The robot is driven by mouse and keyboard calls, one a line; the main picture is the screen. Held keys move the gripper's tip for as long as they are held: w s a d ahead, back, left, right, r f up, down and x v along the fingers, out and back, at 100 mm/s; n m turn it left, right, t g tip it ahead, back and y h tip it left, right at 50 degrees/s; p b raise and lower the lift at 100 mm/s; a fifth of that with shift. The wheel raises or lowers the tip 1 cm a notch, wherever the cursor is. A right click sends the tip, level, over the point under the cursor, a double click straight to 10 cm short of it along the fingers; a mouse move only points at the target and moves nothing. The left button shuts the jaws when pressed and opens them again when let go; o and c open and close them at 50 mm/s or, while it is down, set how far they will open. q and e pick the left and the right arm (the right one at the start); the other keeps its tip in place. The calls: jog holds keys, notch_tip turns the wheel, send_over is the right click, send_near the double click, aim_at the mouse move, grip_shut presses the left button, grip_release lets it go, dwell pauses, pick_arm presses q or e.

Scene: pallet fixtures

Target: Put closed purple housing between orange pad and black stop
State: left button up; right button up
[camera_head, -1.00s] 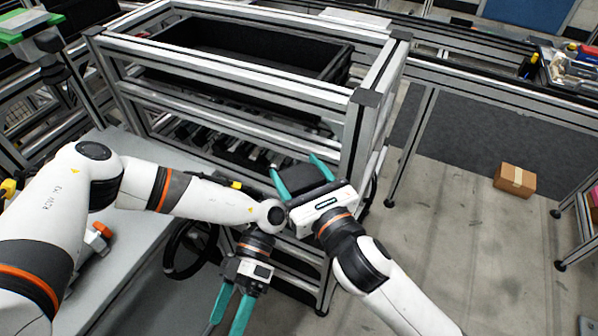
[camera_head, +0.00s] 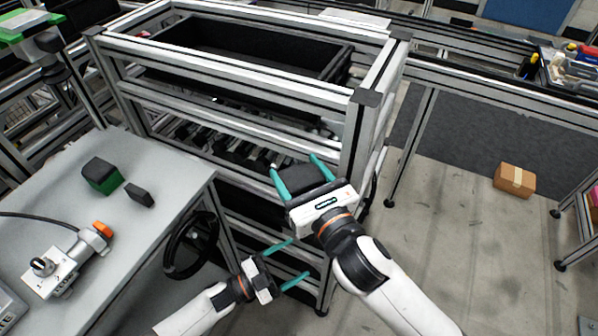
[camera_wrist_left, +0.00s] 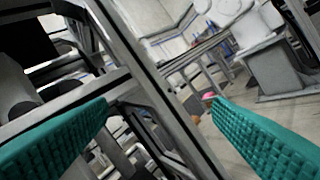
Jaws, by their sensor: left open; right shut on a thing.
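My right gripper (camera_head: 294,172) is shut on a dark, boxy housing (camera_head: 300,179), held between its teal fingers in front of the metal frame. The housing looks nearly black; I cannot make out purple. My left gripper (camera_head: 299,259) is open and empty, below and left of the right one, fingers pointing right. Its spread teal fingers also show in the left wrist view (camera_wrist_left: 160,125). An orange pad (camera_head: 102,229) tips a fixture on the grey table at left. A small black block (camera_head: 139,195), perhaps the black stop, stands behind it, apart from a green-and-black block (camera_head: 102,177).
The grey table (camera_head: 170,175) has clear room around the blocks. A black handwheel (camera_head: 190,245) hangs at its right edge. The aluminium frame (camera_head: 358,140) with a black bin (camera_head: 330,65) stands close behind my grippers. A cardboard box (camera_head: 514,180) lies on the floor.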

pick_arm(q)
jog(key=s+a+f+n+t+y, duration=0.1)
jog(key=s+a+f+n+y, duration=0.2)
jog(key=a+f+n+y, duration=0.45)
jog(key=s+a+f+n+t+y, duration=0.25)
jog(key=a+f+y, duration=0.25)
jog(key=a+f, duration=0.6)
jog(key=s+f+n+g+y, duration=0.1)
jog(key=s+f+g, duration=0.3)
jog(key=s, duration=0.5)
jog(key=s+f+n+g+y, duration=0.2)
jog(key=s+f, duration=0.4)
jog(key=s, duration=0.4)
jog(key=s+f+n+g+y, duration=0.2)
jog(key=s+f+g, duration=0.3)
jog(key=s, duration=0.4)
jog(key=shift+s+a+f+n+g, duration=0.2)
jog(key=shift+f+n+g, duration=0.1)
jog(key=shift+n+g, duration=0.5)
